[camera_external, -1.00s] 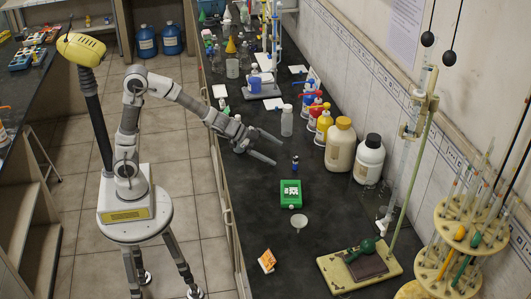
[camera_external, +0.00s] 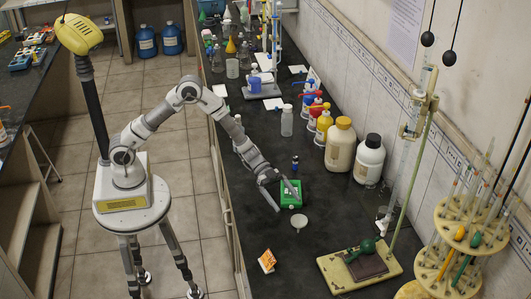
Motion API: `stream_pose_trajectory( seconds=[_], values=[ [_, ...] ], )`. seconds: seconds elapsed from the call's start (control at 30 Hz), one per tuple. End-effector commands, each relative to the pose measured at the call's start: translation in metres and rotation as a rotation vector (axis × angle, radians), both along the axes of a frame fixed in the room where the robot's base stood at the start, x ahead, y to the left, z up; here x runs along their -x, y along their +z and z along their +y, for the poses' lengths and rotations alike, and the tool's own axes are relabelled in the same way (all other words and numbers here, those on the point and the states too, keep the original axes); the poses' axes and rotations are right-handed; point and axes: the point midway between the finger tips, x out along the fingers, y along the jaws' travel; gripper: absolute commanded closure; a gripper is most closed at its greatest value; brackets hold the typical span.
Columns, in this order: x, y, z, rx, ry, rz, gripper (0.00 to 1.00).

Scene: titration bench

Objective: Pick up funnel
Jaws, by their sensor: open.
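A small white round piece that looks like the funnel (camera_external: 299,221) lies on the dark bench top, just in front of a green box (camera_external: 291,202). Its exact shape is too small to tell. My gripper (camera_external: 285,201) is open and points down toward the bench over the left side of the green box. One finger reaches beside the box and the other crosses over it. The gripper is a little behind and left of the white piece and appears apart from it. The fingers hide part of the box.
An orange-and-white box (camera_external: 267,261) lies near the bench's left edge. A burette stand (camera_external: 360,266) and a round pipette rack (camera_external: 444,266) are at right. A cream jar (camera_external: 340,146) and a white jar (camera_external: 369,160) stand along the wall. Bench around the white piece is clear.

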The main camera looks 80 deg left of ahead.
Motion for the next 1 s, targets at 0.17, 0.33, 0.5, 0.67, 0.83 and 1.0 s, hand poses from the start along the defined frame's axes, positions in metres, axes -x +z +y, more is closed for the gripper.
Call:
stream_pose_trajectory(
  seconds=[0.17, 0.33, 0.5, 0.67, 0.83, 1.0],
  values=[
    [-0.014, -0.014, -0.036, -0.001, -0.003, -0.001, 0.0],
    [-0.024, -0.02, -0.058, -0.001, 0.002, 0.0, 0.0],
    [-0.027, -0.022, -0.067, -0.001, 0.001, 0.0, 0.0],
    [-0.031, -0.027, -0.088, -0.002, -0.001, -0.001, 0.0],
    [-0.039, -0.033, -0.107, -0.001, 0.002, 0.0, 0.0],
    [-0.042, -0.034, -0.113, -0.001, 0.003, 0.0, 0.0]
  ],
)
